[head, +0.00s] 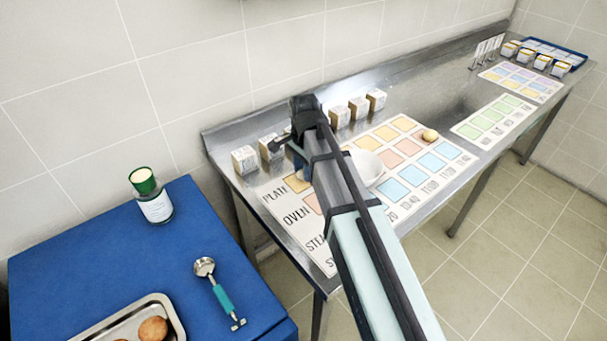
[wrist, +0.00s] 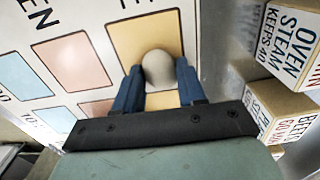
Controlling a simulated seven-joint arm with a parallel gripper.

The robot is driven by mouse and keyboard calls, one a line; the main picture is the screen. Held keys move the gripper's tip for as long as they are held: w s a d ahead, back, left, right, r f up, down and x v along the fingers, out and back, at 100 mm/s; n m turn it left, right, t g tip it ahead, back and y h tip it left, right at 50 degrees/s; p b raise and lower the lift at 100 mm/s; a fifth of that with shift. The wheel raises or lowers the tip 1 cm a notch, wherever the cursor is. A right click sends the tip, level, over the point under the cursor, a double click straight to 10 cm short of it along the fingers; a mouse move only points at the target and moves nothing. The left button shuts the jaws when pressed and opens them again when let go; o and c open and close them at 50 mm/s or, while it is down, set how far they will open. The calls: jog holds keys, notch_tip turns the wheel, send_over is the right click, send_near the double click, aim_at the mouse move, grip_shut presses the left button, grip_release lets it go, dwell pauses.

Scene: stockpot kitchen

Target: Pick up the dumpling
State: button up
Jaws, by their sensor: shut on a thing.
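The dumpling (wrist: 158,68) is a pale, rounded lump in the wrist view. My gripper (wrist: 159,74) is shut on it, with one blue finger on each side. It is over a yellow-orange square of the printed mat (wrist: 85,15); I cannot tell whether it touches the mat or is slightly above it. In the head view my gripper (head: 292,147) is at the back left of the mat (head: 322,250), and my arm hides the dumpling.
Small labelled boxes (head: 244,159) line the wall side of the steel counter. A tan bun (head: 429,135) lies farther along the mat. The blue table (head: 80,250) holds a jar (head: 151,197), a scoop (head: 218,290) and a tray (head: 175,325).

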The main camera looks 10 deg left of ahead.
jog(key=shift+c, duration=1.4)
jog(key=shift+r, duration=0.1)
